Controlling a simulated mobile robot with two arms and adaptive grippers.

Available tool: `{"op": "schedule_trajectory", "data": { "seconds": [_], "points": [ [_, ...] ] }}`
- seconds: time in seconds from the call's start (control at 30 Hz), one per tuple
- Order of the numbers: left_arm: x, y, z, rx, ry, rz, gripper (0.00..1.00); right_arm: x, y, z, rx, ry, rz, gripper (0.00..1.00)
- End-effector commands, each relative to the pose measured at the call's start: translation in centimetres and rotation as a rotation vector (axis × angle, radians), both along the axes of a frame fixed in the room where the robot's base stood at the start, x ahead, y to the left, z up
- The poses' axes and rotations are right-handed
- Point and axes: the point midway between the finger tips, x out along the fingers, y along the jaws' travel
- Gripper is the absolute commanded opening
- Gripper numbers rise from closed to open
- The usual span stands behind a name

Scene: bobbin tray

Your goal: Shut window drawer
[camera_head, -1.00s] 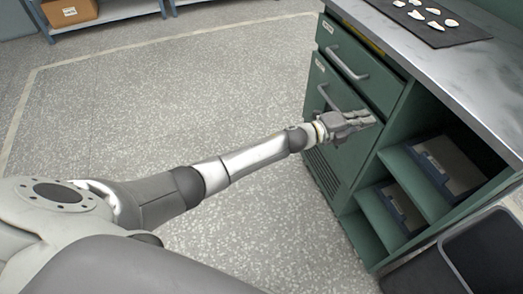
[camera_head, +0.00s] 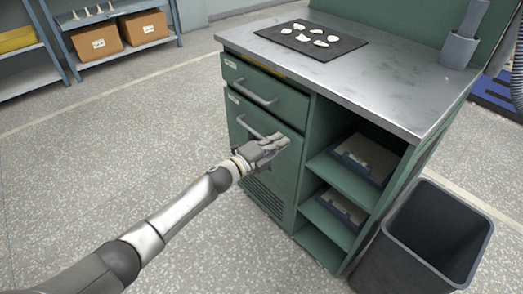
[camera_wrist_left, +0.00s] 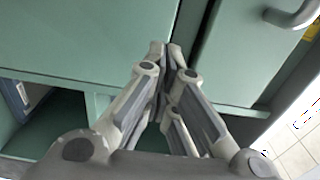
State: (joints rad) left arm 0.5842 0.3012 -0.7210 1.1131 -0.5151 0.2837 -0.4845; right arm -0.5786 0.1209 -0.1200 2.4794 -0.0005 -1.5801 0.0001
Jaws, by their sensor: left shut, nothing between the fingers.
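The green cabinet has a top drawer (camera_head: 262,98) with a grey bar handle (camera_head: 250,92). A yellow strip (camera_head: 264,71) shows along its upper edge. I cannot tell for sure how far the drawer stands out. Below it is a green door (camera_head: 255,150) with its own handle. My left gripper (camera_head: 281,143) is shut and empty, in front of the door's right side, below the drawer. In the left wrist view its fingertips (camera_wrist_left: 166,48) are close together before the green fronts, beside a dark gap (camera_wrist_left: 190,28). Contact cannot be told. My right gripper is out of view.
The worktop (camera_head: 370,72) holds a black mat (camera_head: 348,44) with several white pieces. Open shelves (camera_head: 325,165) with boxes are right of the door. A dark bin (camera_head: 392,262) stands at the front right. The floor to the left is clear.

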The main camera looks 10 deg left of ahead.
Motion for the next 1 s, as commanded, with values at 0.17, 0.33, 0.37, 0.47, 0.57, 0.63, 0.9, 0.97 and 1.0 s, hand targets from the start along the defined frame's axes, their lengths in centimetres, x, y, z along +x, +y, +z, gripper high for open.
{"op": "schedule_trajectory", "data": {
  "seconds": [0.17,0.33,0.37,0.47,0.57,0.63,0.9,0.97,1.0],
  "points": [
    [-2.3,2.2,0.0,0.002,0.002,-0.002,0.0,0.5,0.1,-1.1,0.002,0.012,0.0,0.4],
    [-4.7,4.2,-0.1,0.003,0.004,-0.002,0.0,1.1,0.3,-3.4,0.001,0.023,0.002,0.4],
    [-5.1,4.6,-0.2,0.002,0.004,-0.002,0.0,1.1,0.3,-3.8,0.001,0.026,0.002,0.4],
    [-6.3,5.5,-0.1,0.003,0.003,-0.003,0.0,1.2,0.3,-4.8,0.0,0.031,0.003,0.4],
    [-7.1,6.3,-0.2,0.002,0.002,-0.002,0.0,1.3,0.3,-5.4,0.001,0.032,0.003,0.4],
    [-7.5,6.6,-0.2,0.002,0.004,-0.002,0.0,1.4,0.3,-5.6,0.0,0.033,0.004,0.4],
    [-7.9,6.8,-0.3,-0.008,0.012,0.007,0.0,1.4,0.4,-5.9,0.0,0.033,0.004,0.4],
    [-8.1,6.8,-0.5,-0.03,0.035,0.032,0.0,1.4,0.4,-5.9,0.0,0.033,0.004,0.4],
    [-8.2,6.9,-0.8,-0.053,0.06,0.06,0.0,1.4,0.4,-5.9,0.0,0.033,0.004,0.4]
  ]
}}
